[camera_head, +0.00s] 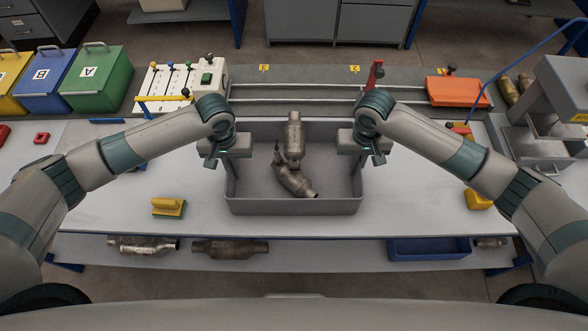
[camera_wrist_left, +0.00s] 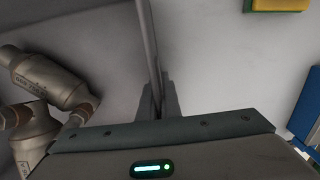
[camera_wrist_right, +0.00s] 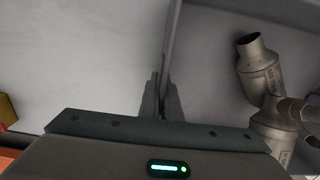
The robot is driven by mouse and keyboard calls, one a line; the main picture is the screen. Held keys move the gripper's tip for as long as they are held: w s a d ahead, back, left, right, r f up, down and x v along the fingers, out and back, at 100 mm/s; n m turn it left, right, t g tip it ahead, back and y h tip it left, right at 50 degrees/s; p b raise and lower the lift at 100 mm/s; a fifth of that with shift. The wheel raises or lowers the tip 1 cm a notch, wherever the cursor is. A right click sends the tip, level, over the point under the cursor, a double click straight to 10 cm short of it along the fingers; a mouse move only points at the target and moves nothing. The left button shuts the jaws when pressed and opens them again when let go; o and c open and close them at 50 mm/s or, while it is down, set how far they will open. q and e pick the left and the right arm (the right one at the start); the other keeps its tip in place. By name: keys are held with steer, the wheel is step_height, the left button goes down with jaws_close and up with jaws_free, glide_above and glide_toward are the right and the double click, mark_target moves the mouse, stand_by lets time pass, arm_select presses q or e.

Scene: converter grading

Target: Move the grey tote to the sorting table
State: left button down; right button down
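The grey tote (camera_head: 293,207) is in the middle of the head view, over the white table (camera_head: 120,205). Two metal converters (camera_head: 294,182) lie inside it, one across the other. My left gripper (camera_head: 230,158) is at the tote's left wall, with its fingers (camera_wrist_left: 158,103) on either side of the wall and close against it. My right gripper (camera_head: 362,158) holds the right wall in the same way, with its fingers (camera_wrist_right: 160,100) pinching the thin rim. Whether the tote's bottom touches the table is unclear.
A rail fixture (camera_head: 300,92) with an orange block (camera_head: 458,92) runs behind the tote. Green (camera_head: 98,78), blue (camera_head: 42,78) and yellow bins stand back left. A grey machine (camera_head: 550,110) stands right. Yellow-topped blocks (camera_head: 168,207) flank the tote. A lower shelf holds converters (camera_head: 230,249) and a blue tray (camera_head: 430,249).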

arm_select(q)
steer(key=shift+w+r, duration=0.15)
steer(key=shift+r, duration=0.1)
arm_select(e)
steer(key=shift+w+r, duration=0.15)
steer(key=shift+r, duration=0.05)
stand_by(0.5)
